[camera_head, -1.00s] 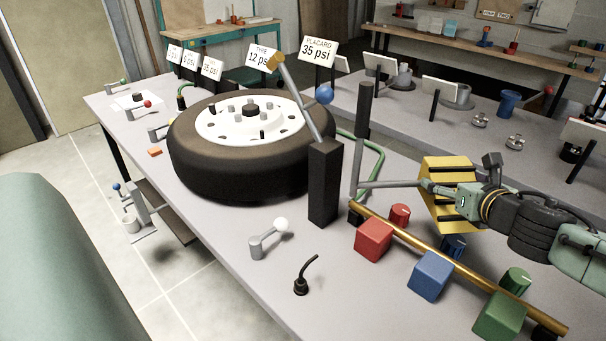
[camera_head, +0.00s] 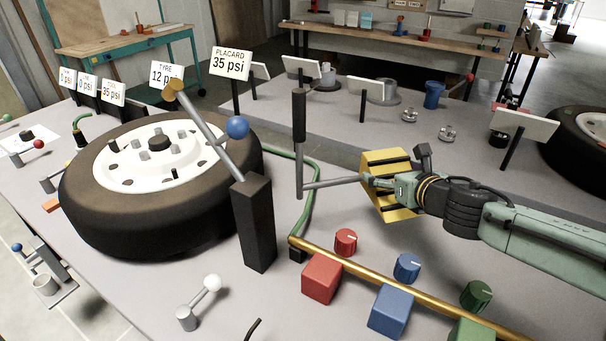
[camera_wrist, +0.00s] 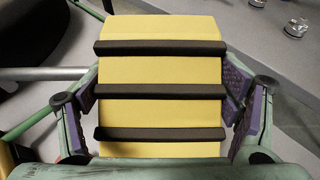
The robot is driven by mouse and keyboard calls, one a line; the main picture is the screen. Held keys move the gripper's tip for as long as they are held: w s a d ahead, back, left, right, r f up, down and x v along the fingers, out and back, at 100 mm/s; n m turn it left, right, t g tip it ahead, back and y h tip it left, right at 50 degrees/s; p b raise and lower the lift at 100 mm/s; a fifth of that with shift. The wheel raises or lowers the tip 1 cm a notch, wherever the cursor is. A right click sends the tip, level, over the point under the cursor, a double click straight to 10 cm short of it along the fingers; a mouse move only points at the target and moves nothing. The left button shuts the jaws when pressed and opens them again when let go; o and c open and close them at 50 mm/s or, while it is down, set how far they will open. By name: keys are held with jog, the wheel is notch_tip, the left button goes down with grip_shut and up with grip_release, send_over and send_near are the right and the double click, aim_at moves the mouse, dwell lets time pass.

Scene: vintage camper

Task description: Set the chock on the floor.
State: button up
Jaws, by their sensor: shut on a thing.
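The chock is a yellow block with black ribs (camera_head: 379,200), held by my gripper (camera_head: 388,186) above the grey workbench in the head view. In the wrist view the chock (camera_wrist: 160,68) fills the middle, with three black ribs across its face. The purple-padded fingers of my gripper (camera_wrist: 163,105) press on its left and right sides. The floor (camera_head: 112,318) shows only in part at the lower left of the head view, beyond the bench edge.
A tyre (camera_head: 110,222) lies on the bench at left. A black post with a lever (camera_head: 253,225), a brass pipe (camera_head: 400,287) and red (camera_head: 322,279) and blue (camera_head: 390,312) blocks stand near the chock. A second bench (camera_head: 430,150) is behind.

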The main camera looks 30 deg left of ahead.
jog(key=shift+r, duration=0.1)
jog(key=shift+f+p, duration=0.8)
jog(key=shift+f, duration=4.15)
jog(key=shift+f, duration=0.1)
jog(key=o, duration=1.5)
jog(key=shift+f, duration=0.15)
jog(key=o, duration=0.4)
jog(key=shift+r, duration=0.2)
